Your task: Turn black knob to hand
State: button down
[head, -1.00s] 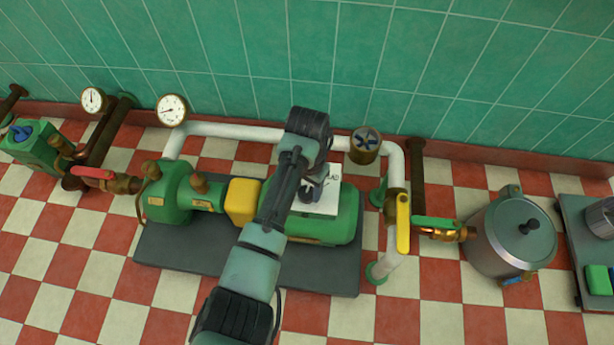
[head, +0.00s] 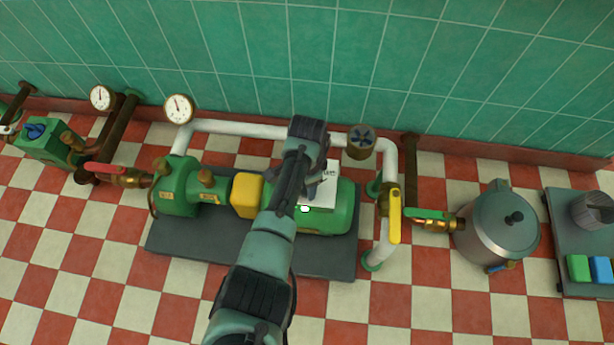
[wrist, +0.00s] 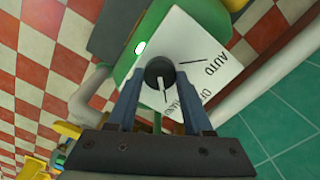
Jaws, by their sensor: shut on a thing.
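The black knob (wrist: 158,70) sits on a white label plate (wrist: 212,50) on the green machine, seen in the wrist view. My gripper (wrist: 160,84) is shut on the knob, one blue-grey finger on each side. The knob's white pointer line points down in the picture, toward the gripper body and away from the AUTO mark. The plate reads AUTO and OF; a lower word is partly hidden by the right finger. In the head view, my arm hides the knob, and part of the plate (head: 322,194) shows.
A bright white lamp (head: 304,209) shows beside the plate. A yellow-handled valve (head: 394,215) and white pipe stand right of the machine. A gauge (head: 178,108) is at the back left. A steel pot (head: 497,230) stands farther right. The checkered floor in front is mostly clear.

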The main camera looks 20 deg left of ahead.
jog(key=shift+d, duration=0.1)
dwell(0.4)
jog(key=shift+c, duration=1.5)
grip_release()
notch_tip(320, 180, up, 13)
jog(key=p, duration=0.8)
